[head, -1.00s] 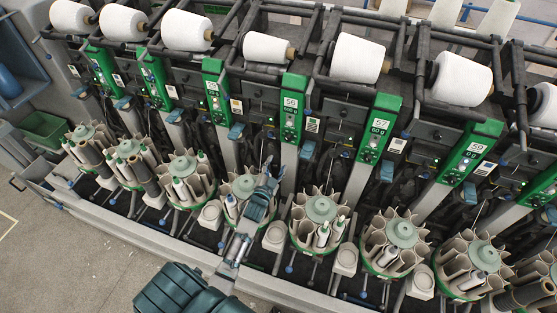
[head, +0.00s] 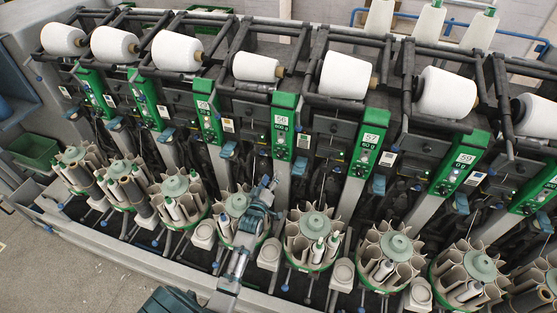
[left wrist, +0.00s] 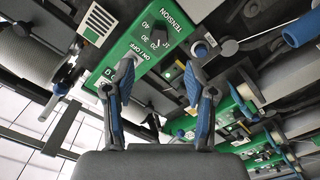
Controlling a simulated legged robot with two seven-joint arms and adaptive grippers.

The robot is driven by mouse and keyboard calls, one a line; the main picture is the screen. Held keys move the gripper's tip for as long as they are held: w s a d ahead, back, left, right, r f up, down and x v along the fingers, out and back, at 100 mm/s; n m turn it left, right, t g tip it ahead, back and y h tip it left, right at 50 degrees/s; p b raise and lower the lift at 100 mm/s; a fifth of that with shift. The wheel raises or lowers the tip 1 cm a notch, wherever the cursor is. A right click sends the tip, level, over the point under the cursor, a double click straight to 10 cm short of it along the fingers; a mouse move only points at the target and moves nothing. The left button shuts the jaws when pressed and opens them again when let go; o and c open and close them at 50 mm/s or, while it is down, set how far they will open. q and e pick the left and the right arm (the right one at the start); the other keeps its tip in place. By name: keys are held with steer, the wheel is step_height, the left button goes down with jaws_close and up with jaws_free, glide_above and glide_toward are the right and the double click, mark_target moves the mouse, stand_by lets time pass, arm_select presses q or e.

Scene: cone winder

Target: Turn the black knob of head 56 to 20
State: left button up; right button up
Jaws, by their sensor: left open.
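Head 56 (head: 281,118) is a green panel near the middle of the head view, labelled 56 and 600 g. Its small controls (head: 279,141) are too small to read there. My left gripper (head: 268,184) is below this panel, in front of the grey post, with its jaws apart. In the left wrist view my left gripper (left wrist: 160,67) is open and empty. Beyond its fingers is a green panel (left wrist: 125,48) marked TENSION and ON/OFF, with a dark knob (left wrist: 159,38) beside the figures 20, 30 and 40. The knob's pointer is unclear. My right gripper is not in view.
Round bobbin magazines (head: 313,224) stand in a row below the heads. White yarn cones (head: 347,75) lie above on dark cradles (head: 317,58). Neighbouring head 57 (head: 370,140) is to the right. In the left wrist view, dark levers and parts crowd both sides of the fingers.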

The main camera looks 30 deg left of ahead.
mark_target(280, 157)
arm_select(q)
steer(key=x, duration=1)
